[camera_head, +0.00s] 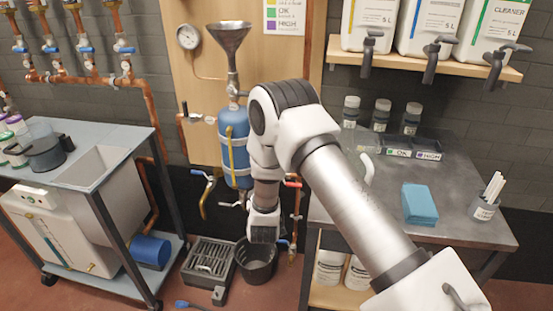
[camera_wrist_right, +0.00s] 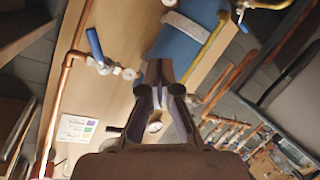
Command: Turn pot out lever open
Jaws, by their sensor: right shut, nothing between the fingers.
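The blue pot (camera_head: 232,135) is mounted upright on the wooden panel, partly hidden by my right arm in the head view. Left of its lower part is a blue-handled lever (camera_head: 208,177); a red lever (camera_head: 292,184) is to its right. I cannot tell which is the pot out lever. In the right wrist view the pot (camera_wrist_right: 185,42) is beyond my right gripper (camera_wrist_right: 165,75), which is shut and empty. One blue lever (camera_wrist_right: 96,46) is left of the fingers and another (camera_wrist_right: 242,17) is at upper right. My left gripper is out of view.
A metal funnel (camera_head: 228,38) tops the pot. A black bucket (camera_head: 257,268) and a grey grated box (camera_head: 208,263) stand on the floor below. A cart (camera_head: 107,190) is at left; a metal-topped bench (camera_head: 450,215) and bottle shelf (camera_head: 430,66) are at right.

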